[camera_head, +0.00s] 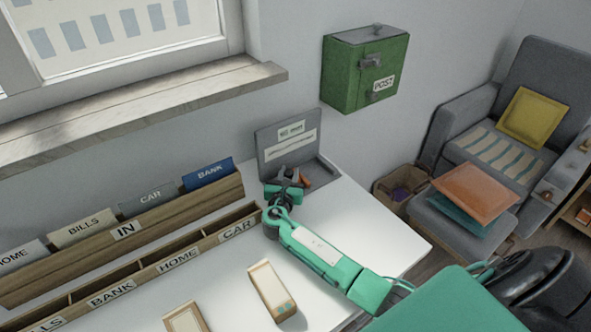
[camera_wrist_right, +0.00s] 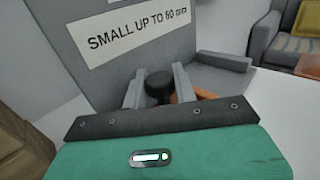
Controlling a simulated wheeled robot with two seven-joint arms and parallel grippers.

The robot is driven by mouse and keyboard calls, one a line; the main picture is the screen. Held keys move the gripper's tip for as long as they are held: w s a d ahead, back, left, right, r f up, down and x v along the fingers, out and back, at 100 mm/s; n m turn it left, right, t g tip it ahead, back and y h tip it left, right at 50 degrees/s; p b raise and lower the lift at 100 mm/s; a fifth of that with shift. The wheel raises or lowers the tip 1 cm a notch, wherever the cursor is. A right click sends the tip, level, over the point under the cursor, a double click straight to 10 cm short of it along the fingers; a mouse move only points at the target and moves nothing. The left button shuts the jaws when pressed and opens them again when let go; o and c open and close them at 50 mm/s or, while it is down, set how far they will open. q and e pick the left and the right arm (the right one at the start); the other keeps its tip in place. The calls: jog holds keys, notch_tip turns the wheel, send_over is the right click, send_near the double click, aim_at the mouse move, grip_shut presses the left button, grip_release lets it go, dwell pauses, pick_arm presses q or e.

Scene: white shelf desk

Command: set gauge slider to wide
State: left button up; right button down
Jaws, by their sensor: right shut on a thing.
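The grey gauge (camera_head: 329,166) stands at the back right of the white desk, with an upright back plate and a base. Its plate carries white labels; in the right wrist view the large label (camera_wrist_right: 137,27) reads "SMALL UP TO 60 mm". My right gripper (camera_head: 284,179) is at the front of the gauge. In the right wrist view a black round knob (camera_wrist_right: 159,84) is between its two grey fingers, which are shut on it. An orange part (camera_wrist_right: 199,93) shows behind the right finger, partly hidden. My left gripper is not in view.
Wooden letter racks (camera_head: 221,239) with labelled dividers run along the left of the desk. Two pale blocks (camera_head: 271,288) (camera_head: 184,318) lie at the front. A green post box (camera_head: 343,80) hangs on the wall. A grey armchair (camera_head: 443,130) stands right.

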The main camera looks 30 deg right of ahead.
jog(key=c, duration=1.1)
grip_release()
jog(key=shift+d, duration=0.1)
jog(key=shift+c, duration=0.2)
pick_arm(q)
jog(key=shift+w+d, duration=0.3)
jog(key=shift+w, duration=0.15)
pick_arm(e)
notch_tip(320, 180, up, 11)
notch_tip(320, 180, up, 9)
send_over(289, 172)
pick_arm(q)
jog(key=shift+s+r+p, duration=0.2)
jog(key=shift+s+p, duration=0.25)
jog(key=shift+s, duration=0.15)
pick_arm(e)
jog(key=shift+d, duration=0.1)
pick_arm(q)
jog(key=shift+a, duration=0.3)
pick_arm(e)
jog(key=shift+f, duration=0.1)
